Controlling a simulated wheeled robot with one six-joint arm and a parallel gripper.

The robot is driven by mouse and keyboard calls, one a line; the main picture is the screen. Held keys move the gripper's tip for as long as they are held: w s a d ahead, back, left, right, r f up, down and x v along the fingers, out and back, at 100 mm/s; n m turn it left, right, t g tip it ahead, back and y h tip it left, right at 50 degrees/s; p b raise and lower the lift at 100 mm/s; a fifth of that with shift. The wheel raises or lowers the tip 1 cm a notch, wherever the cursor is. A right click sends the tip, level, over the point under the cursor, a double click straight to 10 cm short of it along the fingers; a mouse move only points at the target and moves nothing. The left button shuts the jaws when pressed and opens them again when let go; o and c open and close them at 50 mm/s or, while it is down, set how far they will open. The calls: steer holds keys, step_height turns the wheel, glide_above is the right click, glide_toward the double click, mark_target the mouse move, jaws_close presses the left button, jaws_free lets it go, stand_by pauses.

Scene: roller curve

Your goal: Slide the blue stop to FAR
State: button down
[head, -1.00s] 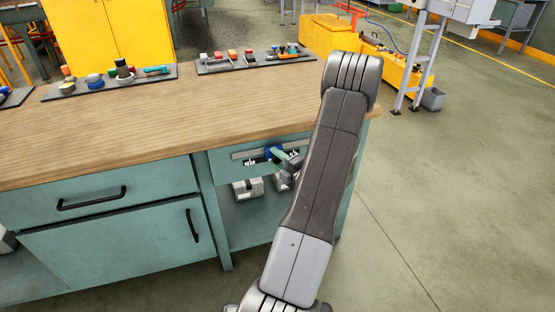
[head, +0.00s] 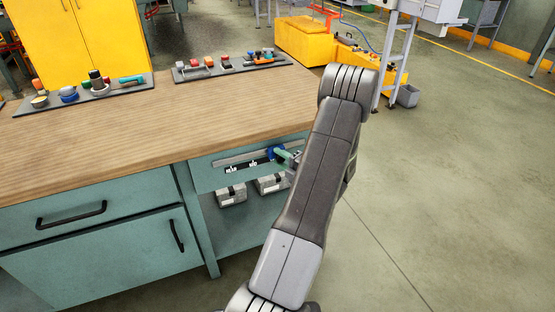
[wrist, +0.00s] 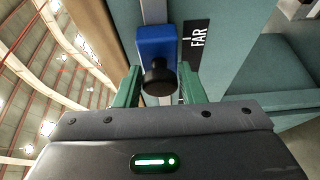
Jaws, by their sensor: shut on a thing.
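The blue stop (head: 275,153) is a small block on a grey rail (head: 236,160) along the bench's front panel. In the wrist view the blue stop (wrist: 156,40) has a round black knob (wrist: 158,78) facing me. The black FAR label (wrist: 196,42) is right beside the stop, with a short white mark near the stop's edge. My gripper (wrist: 159,70) has its green fingers shut on the stop's knob, one on each side. In the head view my gripper (head: 287,155) is partly hidden behind my arm, which also hides the rail's right end.
Two black labels with white marks (head: 230,169) sit under the rail, left of the stop. Grey boxes (head: 231,195) are on the shelf below. Trays of small parts (head: 98,92) lie on the wooden bench top (head: 150,120). The floor to the right is clear.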

steer(key=c, duration=1.1)
jaws_free()
steer(key=shift+d, duration=0.3)
steer(key=v, duration=1.3)
steer(key=shift+s+d, duration=0.2)
steer(key=shift+s, duration=0.15)
steer(key=shift+w+a, duration=0.1)
steer(key=x, duration=1.3)
steer(key=a, duration=0.4)
steer(key=shift+s+b, duration=0.25)
steer(key=shift+b, duration=0.05)
